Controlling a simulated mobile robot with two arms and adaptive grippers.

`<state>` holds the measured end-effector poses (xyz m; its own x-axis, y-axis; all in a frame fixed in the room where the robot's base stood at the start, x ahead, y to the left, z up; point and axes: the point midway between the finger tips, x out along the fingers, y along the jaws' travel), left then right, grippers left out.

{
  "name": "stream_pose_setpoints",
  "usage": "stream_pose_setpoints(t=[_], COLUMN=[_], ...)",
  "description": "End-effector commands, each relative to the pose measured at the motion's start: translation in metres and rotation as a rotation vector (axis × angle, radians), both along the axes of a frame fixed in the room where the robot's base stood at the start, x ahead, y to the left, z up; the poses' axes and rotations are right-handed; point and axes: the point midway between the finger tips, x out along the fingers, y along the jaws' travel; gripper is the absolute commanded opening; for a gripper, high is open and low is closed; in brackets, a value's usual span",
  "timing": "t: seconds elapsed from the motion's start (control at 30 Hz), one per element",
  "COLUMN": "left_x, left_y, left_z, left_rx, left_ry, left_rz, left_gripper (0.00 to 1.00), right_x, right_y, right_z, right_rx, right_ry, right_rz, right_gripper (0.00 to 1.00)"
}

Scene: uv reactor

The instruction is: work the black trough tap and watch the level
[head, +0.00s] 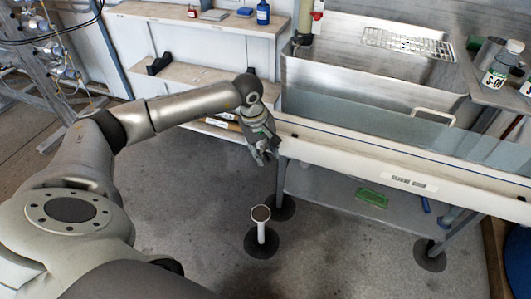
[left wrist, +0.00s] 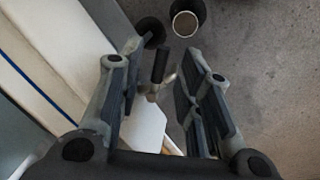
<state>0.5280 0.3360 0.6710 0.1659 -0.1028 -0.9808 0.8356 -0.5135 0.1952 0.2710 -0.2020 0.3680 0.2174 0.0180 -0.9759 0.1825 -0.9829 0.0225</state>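The long white trough (head: 345,155) with a dark blue line along it runs across the right of the head view. It also fills the upper left of the left wrist view (left wrist: 52,70). My left gripper (head: 264,155) points down at the trough's left end. In the left wrist view my left gripper (left wrist: 163,55) is open. A black tap handle (left wrist: 159,66) on a metal stem shows between its fingers; I cannot tell if they touch it. In the head view the tap is hidden by the gripper. The water level cannot be made out. My right gripper is not in view.
A white standpipe with an open round top (head: 260,214) rises from the floor below the gripper. A steel sink (head: 345,75) with a wire rack (head: 407,43) stands behind the trough. A green object (head: 372,197) lies on the lower shelf. The floor at the front is clear.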

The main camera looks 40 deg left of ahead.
Motion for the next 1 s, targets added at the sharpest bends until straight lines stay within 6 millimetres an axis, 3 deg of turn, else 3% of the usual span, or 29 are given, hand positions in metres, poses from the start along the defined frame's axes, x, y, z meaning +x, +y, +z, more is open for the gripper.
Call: stream_pose_setpoints(t=[0.37,0.63,1.0], left_x=[0.0011,0.0011,0.0021], left_y=[-0.0008,-0.0008,-0.0015], left_z=[-0.0079,-0.0077,-0.0077], left_rx=[0.0,0.0,0.001], left_ry=[0.0,0.0,0.0], left_rz=[-0.001,-0.001,0.028], left_gripper=[0.33,0.01,0.0], right_x=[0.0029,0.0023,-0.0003], right_y=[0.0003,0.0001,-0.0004], right_z=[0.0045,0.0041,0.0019], right_rx=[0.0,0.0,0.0], right_ry=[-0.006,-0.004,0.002], right_rz=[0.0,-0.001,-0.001], right_gripper=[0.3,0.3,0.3])
